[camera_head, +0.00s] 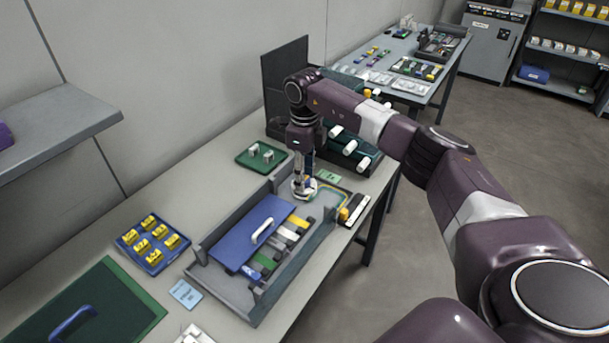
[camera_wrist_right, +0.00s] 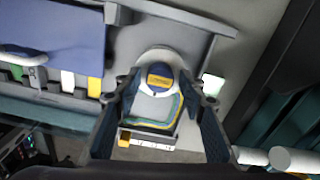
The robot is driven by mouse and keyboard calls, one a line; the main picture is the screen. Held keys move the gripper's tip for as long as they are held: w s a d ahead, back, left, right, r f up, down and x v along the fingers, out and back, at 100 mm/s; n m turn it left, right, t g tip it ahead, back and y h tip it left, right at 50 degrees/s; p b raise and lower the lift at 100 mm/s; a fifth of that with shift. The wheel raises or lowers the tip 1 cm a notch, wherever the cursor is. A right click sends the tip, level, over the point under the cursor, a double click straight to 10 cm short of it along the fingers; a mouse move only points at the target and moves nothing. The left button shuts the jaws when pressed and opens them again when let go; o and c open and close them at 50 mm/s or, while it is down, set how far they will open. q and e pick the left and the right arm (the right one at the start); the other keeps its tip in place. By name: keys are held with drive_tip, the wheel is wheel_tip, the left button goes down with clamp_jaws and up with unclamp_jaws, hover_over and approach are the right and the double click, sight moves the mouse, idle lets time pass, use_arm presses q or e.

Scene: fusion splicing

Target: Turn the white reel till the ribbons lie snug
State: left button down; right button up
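The white reel (camera_head: 304,188) sits at the far end of the grey tray (camera_head: 289,286). In the right wrist view the reel (camera_wrist_right: 146,90) has a blue centre with a yellow label. Yellow and teal ribbons (camera_wrist_right: 165,121) loop beside it; the yellow one also shows in the head view. My right gripper (camera_head: 303,184) points down over the reel. In the wrist view its two dark fingers (camera_wrist_right: 160,84) stand apart on either side of the reel, with gaps that look free. Whether a fingertip touches the rim cannot be told. My left gripper is not in view.
A blue lid (camera_head: 240,232) with a white handle covers part of the tray. A blue box of yellow parts (camera_head: 154,262) lies left, and a green tray (camera_head: 261,157) behind. A dark rack with white rolls (camera_head: 343,147) stands close to my right gripper.

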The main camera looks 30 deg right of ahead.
drive_tip(key=c, duration=0.9)
drive_tip(key=shift+m, duration=0.4)
drive_tip(key=m+p, duration=0.1)
drive_tip(key=m, duration=0.2)
drive_tip(key=shift+r+m, duration=0.15)
drive_tip(key=shift+m, duration=0.25)
drive_tip(key=m+p, duration=0.2)
drive_tip(key=m, duration=0.3)
drive_tip(key=m+p, duration=0.2)
drive_tip(key=m, duration=0.4)
drive_tip(key=shift+m, duration=0.4)
drive_tip(key=m+p, duration=0.2)
drive_tip(key=m, duration=0.3)
drive_tip(key=shift+w+p, duration=0.1)
drive_tip(key=shift+p, duration=0.25)
drive_tip(key=shift+m, duration=0.4)
